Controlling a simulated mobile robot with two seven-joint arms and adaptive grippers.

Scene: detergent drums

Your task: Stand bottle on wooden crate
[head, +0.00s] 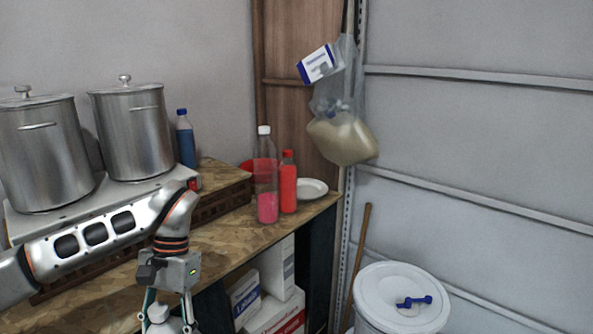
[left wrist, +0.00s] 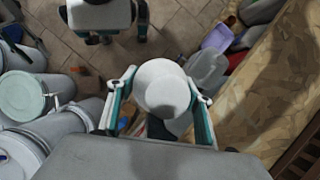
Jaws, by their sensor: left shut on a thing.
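My left gripper (head: 167,318) is at the bottom of the head view, in front of the table edge. It is shut on a pale bottle (head: 163,325), whose lower part is cut off by the frame. In the left wrist view the bottle's round white top (left wrist: 162,88) sits between the two fingers (left wrist: 158,98). The brown slatted wooden crate (head: 222,199) lies on the table, with a white board and steel pots on its left part. Its right end has some bare top.
Two steel pots (head: 134,132) rise at left. Drums (left wrist: 22,95) stand on the floor.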

